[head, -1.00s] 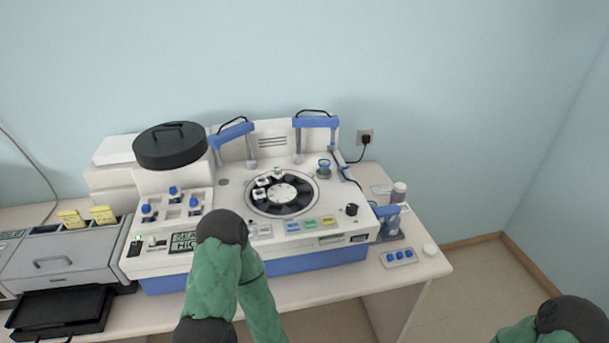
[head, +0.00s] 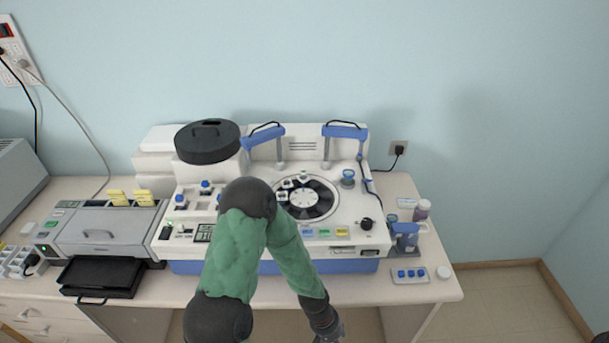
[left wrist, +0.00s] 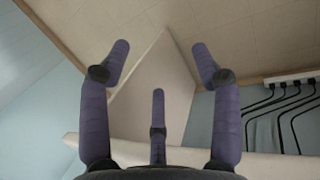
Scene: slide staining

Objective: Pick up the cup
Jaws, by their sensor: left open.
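A small blue-rimmed cup-like container (head: 348,178) stands on the right side of the white staining machine (head: 270,232), right of its black round carousel (head: 322,205). A small round white pot (head: 443,272) sits near the table's right front edge. I cannot tell for sure which one is the cup. My left gripper (left wrist: 160,60) is open and empty in the left wrist view, its fingers spread. In the head view, only part of it shows at the bottom edge, in front of the table and well away from both. My right gripper is out of view.
A black lidded round pot (head: 207,145) stands at the machine's back left. A grey device (head: 98,232) with a black tray (head: 103,277) is at the left. Floor right of the table is clear.

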